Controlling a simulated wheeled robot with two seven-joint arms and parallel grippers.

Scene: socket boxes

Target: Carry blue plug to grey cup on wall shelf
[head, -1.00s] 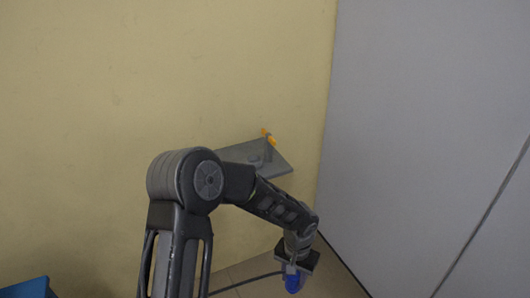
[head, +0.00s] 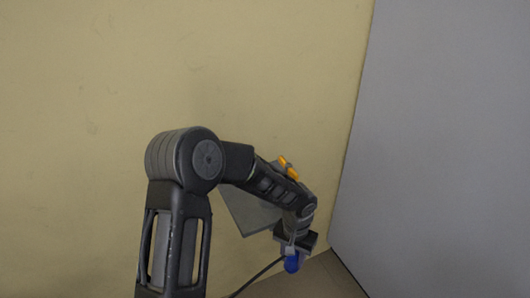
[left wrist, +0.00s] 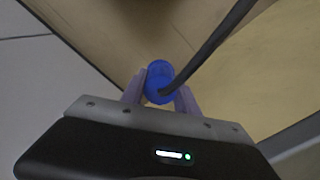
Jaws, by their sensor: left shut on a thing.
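The blue plug (head: 292,264) is held in my left gripper (head: 290,255), low in the head view. In the left wrist view the plug (left wrist: 158,72) sits between the two fingers of the gripper (left wrist: 160,94), with its dark cable running up to the right. The grey wall shelf (head: 246,212) shows behind my left arm, to the upper left of the gripper. The arm covers much of the shelf. I cannot make out the grey cup, which may be hidden behind the arm. My right gripper is not in view.
An orange-yellow object (head: 286,166) shows above the arm by the shelf. The yellow wall (head: 90,80) stands behind, and a grey wall panel (head: 450,150) is at the right. The floor (head: 315,282) below the gripper looks clear.

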